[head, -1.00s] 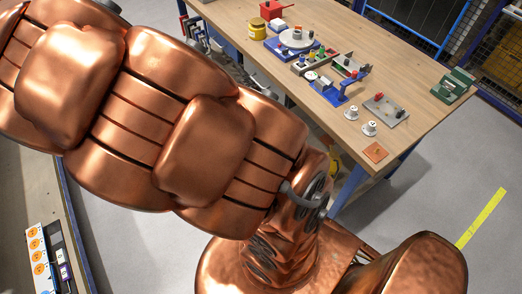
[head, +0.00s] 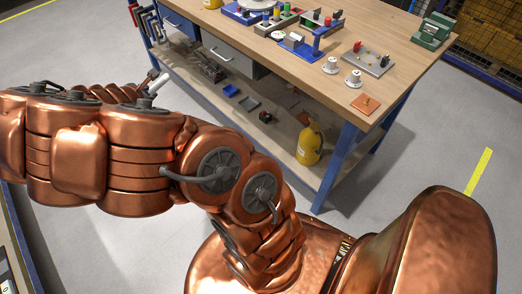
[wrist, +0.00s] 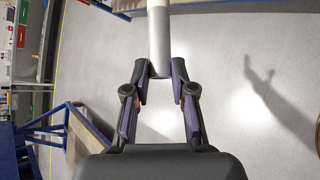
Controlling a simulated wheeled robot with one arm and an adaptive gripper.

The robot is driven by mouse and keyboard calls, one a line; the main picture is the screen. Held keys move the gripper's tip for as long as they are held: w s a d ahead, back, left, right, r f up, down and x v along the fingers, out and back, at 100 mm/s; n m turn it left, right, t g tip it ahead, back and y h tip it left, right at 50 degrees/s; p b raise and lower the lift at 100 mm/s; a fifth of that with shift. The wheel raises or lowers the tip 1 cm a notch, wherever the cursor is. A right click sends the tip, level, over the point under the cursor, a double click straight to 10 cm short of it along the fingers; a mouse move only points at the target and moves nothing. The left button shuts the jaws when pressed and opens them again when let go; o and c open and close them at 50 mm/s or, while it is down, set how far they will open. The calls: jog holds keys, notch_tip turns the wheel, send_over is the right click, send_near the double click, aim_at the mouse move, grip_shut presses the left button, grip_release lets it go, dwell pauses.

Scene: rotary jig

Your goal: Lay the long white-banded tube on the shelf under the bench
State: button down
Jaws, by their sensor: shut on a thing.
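The long tube shows in the wrist view (wrist: 159,42) as a pale grey-white rod with a darker band. It runs from between my fingers out past the top edge, so its far end is out of frame. My gripper (wrist: 160,72) is shut on the tube near its close end. In the head view, a short white piece of the tube (head: 159,82) shows beyond my arm; my arm hides most of the gripper. The shelf (head: 281,141) under the bench is to the right of the tube. I cannot tell their height difference.
A yellow jug (head: 309,146) stands at the shelf's right end. The wooden bench top (head: 395,45) and a blue leg (head: 335,166) bound the opening.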

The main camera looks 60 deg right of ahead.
jog(key=s+d+f+m+g+b, duration=0.3)
jog(key=s+d+f+b, duration=0.65)
jog(key=f, duration=0.75)
jog(key=s+d+f+m+g+b, duration=0.5)
jog(key=f+b, duration=0.7)
jog(key=f, duration=0.6)
jog(key=s+d+f+m+g+b, duration=0.2)
jog(key=s+d+f+b, duration=0.7)
jog(key=f, duration=0.8)
jog(key=shift+w+d+f+b, duration=0.75)
jog(key=shift+w+d+b, duration=0.55)
jog(key=shift+d, duration=0.75)
jog(key=shift+w+d+f+b, duration=0.9)
jog(key=shift+w+d, duration=0.75)
jog(key=shift+d, duration=0.4)
jog(key=shift+w+d+f+b, duration=0.65)
jog(key=shift+w+d+b, duration=0.7)
jog(key=shift+d, duration=0.7)
jog(key=shift+w, duration=0.1)
jog(key=shift+f, duration=0.15)
jog(key=c, duration=1)
grip_release()
jog(key=shift+o, duration=0.2)
